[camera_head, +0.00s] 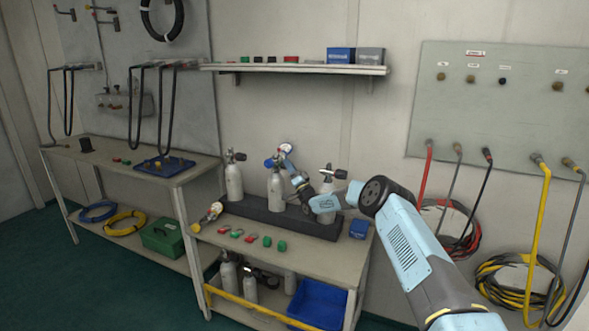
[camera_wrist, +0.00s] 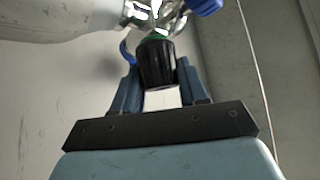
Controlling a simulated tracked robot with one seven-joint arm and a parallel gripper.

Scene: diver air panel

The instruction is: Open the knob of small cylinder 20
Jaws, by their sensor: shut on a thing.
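Three pale grey small cylinders stand upright in a dark rack: a left one (camera_head: 233,182), a middle one (camera_head: 275,190) and a right one (camera_head: 325,180). No number is readable on them. My gripper (camera_head: 291,170) reaches in from the right to the valve of the middle cylinder. In the wrist view my gripper (camera_wrist: 157,75) is shut on a black knob (camera_wrist: 156,58), one finger on each side. A green ring and a shiny metal valve (camera_wrist: 155,15) show beyond the knob. Part of the cylinder (camera_wrist: 60,18) and a blue part (camera_wrist: 205,5) are at the top.
The rack (camera_head: 240,208) stands on a workbench (camera_head: 320,262) with small red and green fittings (camera_head: 250,238) in front. A blue box (camera_head: 359,229) is at the bench's right. A shelf (camera_head: 300,68) hangs above. A hose panel (camera_head: 500,100) is on the right wall.

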